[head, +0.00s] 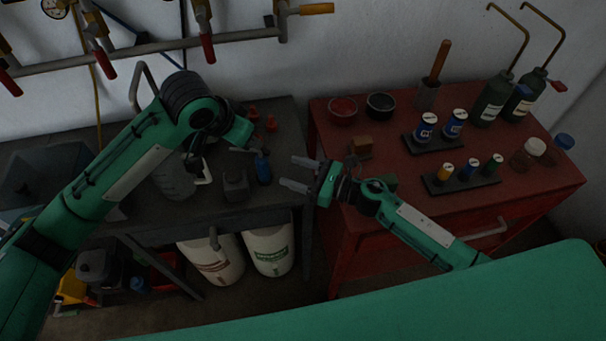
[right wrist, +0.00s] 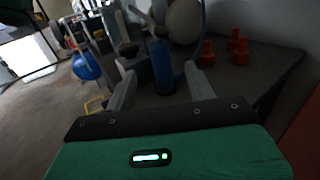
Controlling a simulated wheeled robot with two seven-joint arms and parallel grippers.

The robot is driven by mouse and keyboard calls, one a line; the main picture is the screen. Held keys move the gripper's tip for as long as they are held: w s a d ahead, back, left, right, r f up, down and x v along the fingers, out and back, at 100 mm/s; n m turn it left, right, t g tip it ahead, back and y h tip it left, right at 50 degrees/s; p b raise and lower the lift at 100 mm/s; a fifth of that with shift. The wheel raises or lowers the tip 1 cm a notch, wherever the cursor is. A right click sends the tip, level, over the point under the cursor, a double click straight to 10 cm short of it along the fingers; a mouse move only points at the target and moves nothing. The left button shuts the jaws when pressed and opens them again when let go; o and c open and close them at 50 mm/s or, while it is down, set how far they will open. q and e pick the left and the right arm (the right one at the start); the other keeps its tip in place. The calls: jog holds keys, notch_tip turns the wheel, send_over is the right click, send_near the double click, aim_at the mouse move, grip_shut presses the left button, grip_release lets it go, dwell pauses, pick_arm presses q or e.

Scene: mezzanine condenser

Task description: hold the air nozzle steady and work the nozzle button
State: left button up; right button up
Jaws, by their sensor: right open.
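The air nozzle (head: 263,169), with a blue body and a grey top, stands upright on the dark bench, beside a small grey block. It also shows in the right wrist view (right wrist: 161,65), ahead and in line with the gap between my right fingers. I cannot make out its button. My right gripper (head: 288,172) is open and empty, pointing left at the nozzle, with a small gap between them. My left gripper (head: 240,132) is above the bench, close to the nozzle's upper left; its fingers are not clear, so I cannot tell its state or whether it touches the nozzle.
The dark bench (head: 140,215) holds the grey block (head: 236,186), a pale jug (head: 174,180) and several red pieces (head: 270,122) behind the nozzle. A red cabinet (head: 400,225) on the right carries bowls, bottles and small cans. A pipe with red-handled valves (head: 150,48) crosses the wall.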

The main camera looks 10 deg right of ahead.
send_over(257, 175)
dwell(0.4)
jog(key=shift+c, duration=0.4)
jog(key=c, duration=1.1)
pick_arm(q)
jog(key=shift+c, duration=0.3)
grip_shut()
dwell(1.0)
